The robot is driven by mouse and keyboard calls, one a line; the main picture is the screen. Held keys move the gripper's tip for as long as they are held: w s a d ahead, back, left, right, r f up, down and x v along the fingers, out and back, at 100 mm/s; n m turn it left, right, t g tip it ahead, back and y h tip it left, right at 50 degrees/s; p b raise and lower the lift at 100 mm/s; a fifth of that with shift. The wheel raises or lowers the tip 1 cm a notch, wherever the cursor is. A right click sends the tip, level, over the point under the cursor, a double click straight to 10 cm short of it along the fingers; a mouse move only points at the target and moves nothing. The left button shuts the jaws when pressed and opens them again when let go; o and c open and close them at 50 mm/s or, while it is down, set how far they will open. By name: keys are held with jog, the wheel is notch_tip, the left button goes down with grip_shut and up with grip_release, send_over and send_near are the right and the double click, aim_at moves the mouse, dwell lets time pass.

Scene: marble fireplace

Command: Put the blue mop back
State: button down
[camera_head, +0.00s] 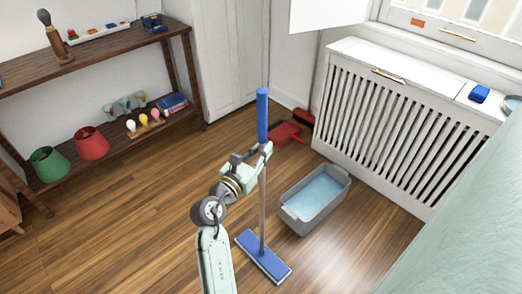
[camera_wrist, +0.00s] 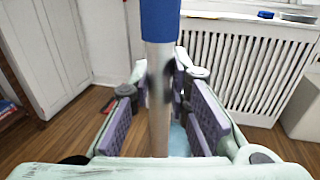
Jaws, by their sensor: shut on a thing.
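The blue mop stands upright, with a blue grip (camera_head: 262,115) at the top, a grey metal pole (camera_head: 262,205) and a flat blue head (camera_head: 263,257) at the floor. I cannot tell whether the head touches the floor. My gripper (camera_head: 262,150) is shut on the pole just below the blue grip. In the wrist view the pole (camera_wrist: 159,100) runs between the purple-padded fingers of my gripper (camera_wrist: 160,108), with the blue grip above. The lower pole and head are hidden there.
A grey tub (camera_head: 308,212) with blue water stands right of the mop. A red dustpan (camera_head: 287,133) lies behind, near the wall. A white radiator cover (camera_head: 385,120) is at the right, a wooden shelf (camera_head: 120,135) at the left. Floor left of my arm is clear.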

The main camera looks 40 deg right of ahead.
jog(key=shift+f, duration=0.1)
jog(key=c, duration=1.5)
grip_release()
jog(key=b+v, duration=0.2)
jog(key=v, duration=1)
